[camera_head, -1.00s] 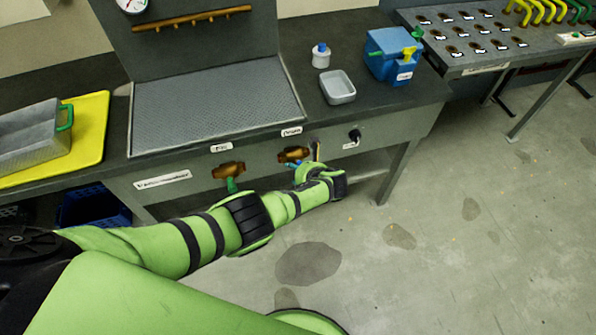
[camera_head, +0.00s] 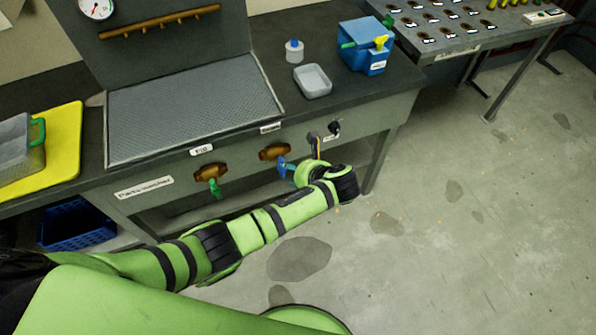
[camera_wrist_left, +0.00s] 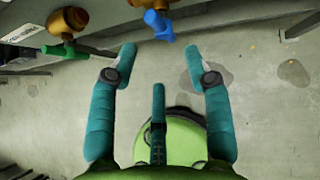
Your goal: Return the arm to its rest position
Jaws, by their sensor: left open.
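My left arm reaches in from the lower left in the head view, its wrist in front of the bench. My left gripper (camera_head: 304,173) is mostly hidden by the wrist there. In the left wrist view its two teal fingers (camera_wrist_left: 158,51) are spread apart with nothing between them. A brown valve with a blue handle (camera_head: 285,165) is on the bench front, just left of the gripper; the blue handle (camera_wrist_left: 159,26) is beyond the fingertips, apart from them. A brown valve with a green handle (camera_head: 214,187) is farther left. My right gripper is not in view.
The bench holds a grey grid plate (camera_head: 192,109), a grey dish (camera_head: 312,81), a blue box (camera_head: 364,52), a small bottle (camera_head: 293,50) and a yellow tray (camera_head: 67,150). A blue crate (camera_head: 76,225) is below. Open floor lies to the right.

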